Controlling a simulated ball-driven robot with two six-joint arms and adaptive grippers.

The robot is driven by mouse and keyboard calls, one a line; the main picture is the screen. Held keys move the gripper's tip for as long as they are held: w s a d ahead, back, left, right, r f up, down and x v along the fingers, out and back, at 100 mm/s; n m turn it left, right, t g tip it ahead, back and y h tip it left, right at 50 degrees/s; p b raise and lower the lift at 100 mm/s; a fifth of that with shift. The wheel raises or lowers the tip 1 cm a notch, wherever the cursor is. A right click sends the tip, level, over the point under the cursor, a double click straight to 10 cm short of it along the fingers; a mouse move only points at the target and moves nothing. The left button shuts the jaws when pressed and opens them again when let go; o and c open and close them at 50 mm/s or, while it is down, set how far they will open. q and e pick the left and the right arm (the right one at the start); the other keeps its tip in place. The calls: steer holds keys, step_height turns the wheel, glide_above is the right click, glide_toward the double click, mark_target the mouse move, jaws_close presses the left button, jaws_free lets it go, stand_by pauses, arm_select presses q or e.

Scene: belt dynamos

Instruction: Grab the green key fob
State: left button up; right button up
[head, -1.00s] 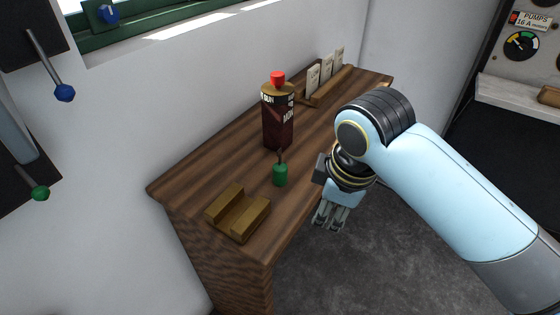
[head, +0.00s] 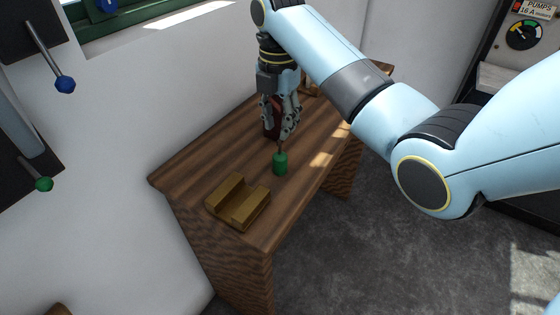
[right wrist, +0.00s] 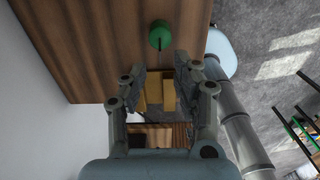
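The green key fob (head: 280,164) stands on the wooden desk (head: 310,185), a small green cylinder with a thin dark stem on top. My right gripper (head: 284,138) points down over the desk, just above and behind the fob in the head view. In the right wrist view the fob (right wrist: 160,36) lies beyond the fingertips, centred and outside the gap. The fingers (right wrist: 160,72) are apart, with nothing held between them. My left gripper is not in view.
A brass-coloured grooved block (head: 238,203) sits near the desk's front-left end. A dark red bottle (head: 269,126) stands behind my right gripper, mostly hidden. Levers with blue (head: 65,85) and green (head: 43,184) knobs are on the left wall. The desk right of the fob is clear.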

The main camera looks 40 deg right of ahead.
mark_target(280, 154)
steer(key=f, duration=0.4)
steer(key=f+p, duration=0.1)
steer(key=f, duration=0.1)
steer(key=shift+d+f, duration=0.1)
steer(key=shift+d, duration=0.15)
jaws_close()
